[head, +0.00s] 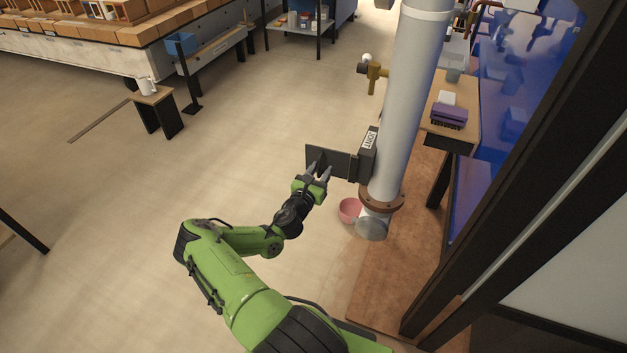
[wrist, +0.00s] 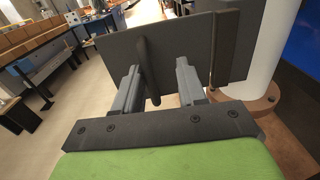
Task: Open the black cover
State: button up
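The black cover (head: 340,164) is a flat dark panel. It stands out to the left from a dark box (head: 368,150) with a white label, fixed on the upright pipe, so it looks swung open. The cover (wrist: 205,45) also fills the upper middle of the wrist view, with its bar handle (wrist: 148,68) facing me. My gripper (head: 320,167) is at the cover's near face. In the wrist view its fingers (wrist: 158,68) are apart, one on each side of the handle, with gaps showing. Whether the fingertips touch the cover is unclear.
The thick grey pipe (head: 408,90) rises just right of the cover. A pink bowl (head: 349,210) is on the floor below. A wooden bench (head: 463,100) with a purple item (head: 449,116) stands behind the pipe. The floor left of the cover is clear.

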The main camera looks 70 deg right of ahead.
jog(key=a+p, duration=0.1)
jog(key=a, duration=1.4)
jog(key=shift+w+p, duration=0.35)
jog(key=shift+p, duration=0.05)
jog(key=w+a+r+m+y+p, duration=0.1)
jog(key=w+a+r+m+y, duration=0.3)
jog(key=a+r+m+y, duration=0.55)
jog(key=w+a+r+m+y+p, duration=0.2)
jog(key=w+a+r+m+y, duration=0.15)
jog(key=a+r+m, duration=0.7)
jog(key=s+a+r+n+t+y, duration=0.1)
jog(key=s+a+r+t+y, duration=0.1)
jog(key=a+r, duration=0.4)
jog(key=s+a+r+n+t+y+p, duration=0.1)
jog(key=s+a+r+t+y, duration=0.2)
jog(key=s+a+r, duration=0.3)
jog(key=a+t, duration=0.1)
jog(key=a, duration=0.3)
jog(key=shift+s+n+t, duration=0.25)
jog(key=shift+n+t, duration=0.05)
